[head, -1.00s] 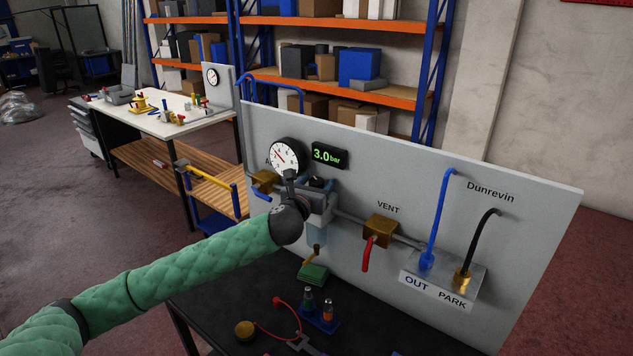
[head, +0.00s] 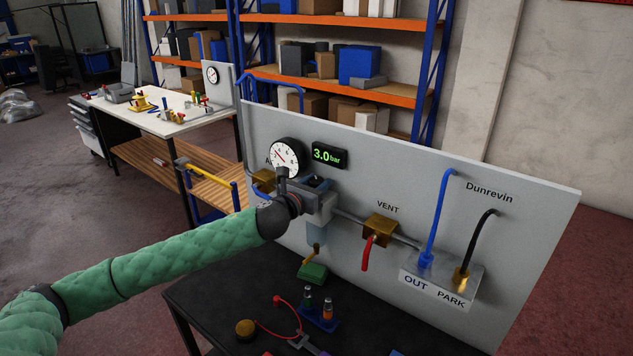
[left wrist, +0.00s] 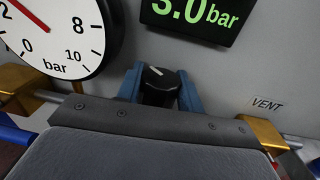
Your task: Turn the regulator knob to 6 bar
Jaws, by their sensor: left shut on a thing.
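The regulator knob (left wrist: 159,86) is a black knob with a white mark, seen in the left wrist view between the blue fingers of my left gripper (left wrist: 160,90). The gripper is shut on it. In the head view my left gripper (head: 312,192) is at the regulator below the gauge and hides most of the knob. The round dial gauge (head: 286,155) has a red needle and also shows in the left wrist view (left wrist: 72,38). The green digital display (head: 328,156) reads 3.0 bar. My right gripper is not in view.
On the grey panel (head: 520,245), a brass VENT valve (head: 380,229) with a red lever stands right of the regulator. Blue and black hoses meet the OUT/PARK block (head: 441,276). A green-based part (head: 313,272) and a blue holder (head: 318,315) sit on the dark table below.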

